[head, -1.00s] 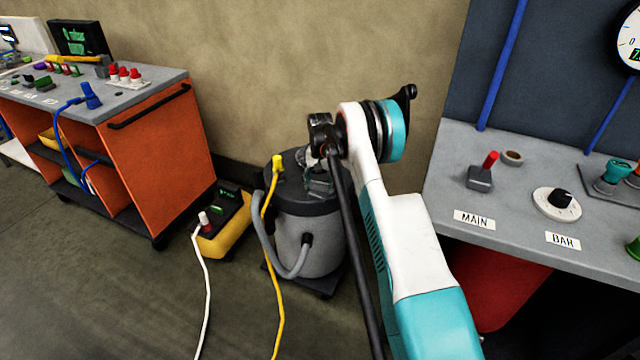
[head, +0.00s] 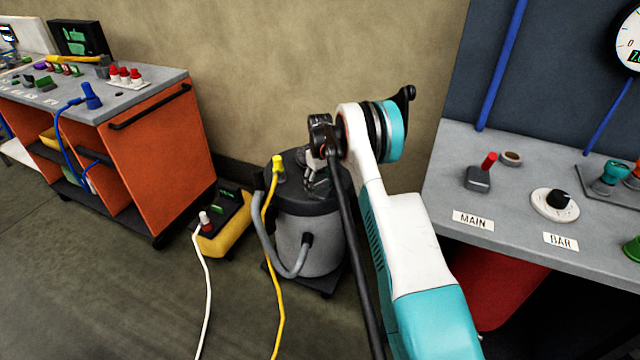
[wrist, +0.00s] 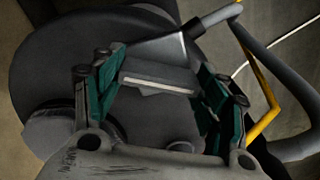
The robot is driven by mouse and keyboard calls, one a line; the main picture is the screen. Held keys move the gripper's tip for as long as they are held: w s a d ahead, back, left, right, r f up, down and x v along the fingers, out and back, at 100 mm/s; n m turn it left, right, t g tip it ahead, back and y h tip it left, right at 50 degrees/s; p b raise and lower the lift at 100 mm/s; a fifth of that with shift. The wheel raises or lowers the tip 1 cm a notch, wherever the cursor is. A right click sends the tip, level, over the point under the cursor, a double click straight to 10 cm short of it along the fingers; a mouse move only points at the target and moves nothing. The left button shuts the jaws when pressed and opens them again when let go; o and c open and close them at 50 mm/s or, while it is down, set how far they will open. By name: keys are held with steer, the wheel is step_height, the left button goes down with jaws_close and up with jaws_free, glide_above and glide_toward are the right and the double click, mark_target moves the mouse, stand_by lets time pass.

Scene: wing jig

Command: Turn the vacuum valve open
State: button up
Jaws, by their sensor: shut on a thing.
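A grey vacuum drum (head: 310,245) with a dark round lid (head: 287,192) stands on the floor by the wall. My gripper (head: 318,187) points down at the lid, partly hidden by my own arm. In the wrist view, my gripper (wrist: 162,92) has its teal-padded fingers on both sides of a grey block (wrist: 158,74) with a pale strip, above the dark lid (wrist: 50,70). The gripper is shut on this block. No label shows on it, so I cannot tell from its look that it is the valve's handle or which way it is set.
A yellow plug (head: 278,163) and grey hose (head: 262,235) are left of the gripper. A yellow box (head: 222,235) stands beside the drum. An orange workbench (head: 160,145) is at left. A grey panel with a MAIN lever (head: 482,172) and BAR knob (head: 557,200) is at right.

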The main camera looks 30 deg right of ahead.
mark_target(320, 183)
steer(key=n, duration=0.5)
steer(key=shift+n, duration=0.4)
stand_by(0.4)
steer(key=o, duration=1)
steer(key=shift+f, duration=0.1)
steer(key=shift+o, duration=0.2)
step_height(320, 183, up, 12)
